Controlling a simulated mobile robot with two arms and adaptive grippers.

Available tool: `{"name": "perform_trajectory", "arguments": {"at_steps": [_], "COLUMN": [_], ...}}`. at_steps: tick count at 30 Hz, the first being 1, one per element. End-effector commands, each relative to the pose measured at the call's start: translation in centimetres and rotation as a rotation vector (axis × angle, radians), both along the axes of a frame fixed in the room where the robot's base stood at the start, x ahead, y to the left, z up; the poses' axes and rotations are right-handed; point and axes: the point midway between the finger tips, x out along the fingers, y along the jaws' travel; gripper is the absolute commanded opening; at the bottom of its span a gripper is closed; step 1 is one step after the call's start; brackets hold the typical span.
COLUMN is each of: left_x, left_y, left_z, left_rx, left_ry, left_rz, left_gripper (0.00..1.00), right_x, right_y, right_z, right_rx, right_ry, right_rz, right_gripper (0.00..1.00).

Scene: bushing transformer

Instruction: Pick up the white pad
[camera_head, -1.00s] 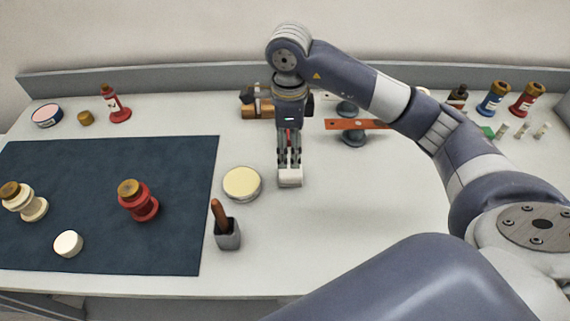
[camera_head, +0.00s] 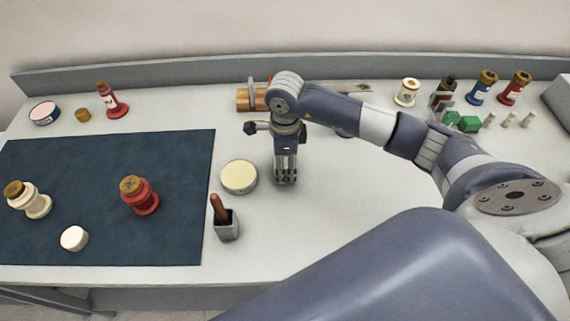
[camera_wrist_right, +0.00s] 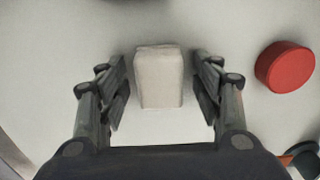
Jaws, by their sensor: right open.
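The white pad (camera_wrist_right: 158,78) is a small pale block on the table. In the right wrist view it lies between the fingers of my right gripper (camera_wrist_right: 160,90), with a gap on each side. The jaws are open and do not touch it. In the head view my right gripper (camera_head: 285,180) points down close to the tabletop, right of a round cream-lidded tin (camera_head: 239,176), and its fingers hide most or all of the pad. My left gripper is in neither view.
A grey holder with a brown handle (camera_head: 226,228) stands at front left of the gripper. A dark mat (camera_head: 100,180) carries a red spool (camera_head: 139,195). A red round object (camera_wrist_right: 285,66) lies right of the pad in the wrist view. Table space right of the gripper is clear.

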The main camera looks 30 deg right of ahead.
Motion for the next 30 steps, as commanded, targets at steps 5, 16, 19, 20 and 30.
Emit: {"name": "perform_trajectory", "arguments": {"at_steps": [5,16,19,20,30], "left_x": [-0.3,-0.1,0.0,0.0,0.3], "left_y": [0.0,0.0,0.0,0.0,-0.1], "left_z": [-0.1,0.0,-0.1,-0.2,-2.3], "left_rx": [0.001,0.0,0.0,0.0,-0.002], "left_ry": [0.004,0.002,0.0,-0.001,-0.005], "left_rz": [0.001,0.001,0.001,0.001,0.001], "left_gripper": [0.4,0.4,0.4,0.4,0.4], "right_x": [0.0,0.0,0.0,0.0,0.2], "right_y": [0.0,0.0,0.0,0.0,0.0], "right_z": [0.0,0.0,0.1,0.2,3.6], "right_rx": [0.0,0.0,0.0,0.0,0.0], "right_ry": [0.0,0.0,0.0,-0.001,-0.008], "right_rz": [0.0,0.0,0.0,0.0,0.0], "right_gripper": [0.35,0.16,0.16,0.16,0.16]}}
